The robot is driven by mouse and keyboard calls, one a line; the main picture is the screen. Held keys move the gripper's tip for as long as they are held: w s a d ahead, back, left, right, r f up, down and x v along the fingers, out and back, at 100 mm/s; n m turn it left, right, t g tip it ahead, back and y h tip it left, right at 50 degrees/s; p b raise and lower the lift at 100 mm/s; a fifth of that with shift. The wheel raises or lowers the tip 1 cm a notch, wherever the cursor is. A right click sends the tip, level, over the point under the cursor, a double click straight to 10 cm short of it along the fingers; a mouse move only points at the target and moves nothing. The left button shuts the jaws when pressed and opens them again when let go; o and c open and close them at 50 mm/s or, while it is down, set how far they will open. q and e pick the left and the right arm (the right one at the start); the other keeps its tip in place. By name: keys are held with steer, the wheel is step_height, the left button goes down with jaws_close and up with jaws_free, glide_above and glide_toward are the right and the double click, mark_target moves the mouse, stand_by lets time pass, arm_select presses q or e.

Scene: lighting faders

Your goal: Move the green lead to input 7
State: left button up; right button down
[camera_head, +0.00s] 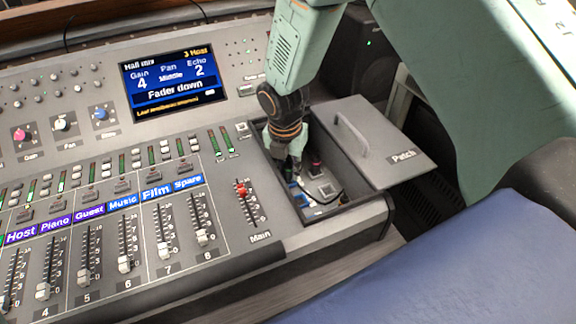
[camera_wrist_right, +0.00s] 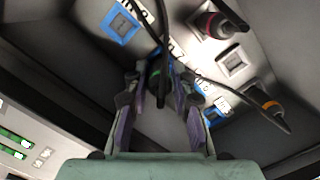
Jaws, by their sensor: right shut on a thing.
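My right gripper (camera_head: 289,165) reaches down into the open patch bay (camera_head: 345,200) at the right end of the mixing desk. In the right wrist view my right gripper (camera_wrist_right: 158,108) is shut on the green lead (camera_wrist_right: 155,68), whose green band shows between the fingers. Its black cable runs up across the view. The lead's tip is hidden, so I cannot tell whether it sits in a socket. An empty blue-edged socket (camera_wrist_right: 122,22) lies at upper left, and a plain grey socket (camera_wrist_right: 233,63) at right. Socket numbers are not readable. My left gripper is not in view.
The patch lid (camera_head: 385,145) lies open to the right. Faders (camera_head: 242,190) and a screen (camera_head: 173,82) are left of the bay.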

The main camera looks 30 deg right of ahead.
steer(key=shift+f+p, duration=0.55)
steer(key=shift+p, duration=0.65)
stand_by(2.6)
steer(key=shift+p, duration=0.3)
steer(key=shift+s+f, duration=0.15)
stand_by(0.3)
steer(key=c, duration=1.5)
jaws_free()
steer(key=shift+c, duration=0.2)
steer(key=o, duration=0.5)
steer(key=shift+w, duration=0.2)
steer(key=shift+s, duration=0.1)
step_height(320, 180, up, 12)
steer(key=s+a, duration=0.1)
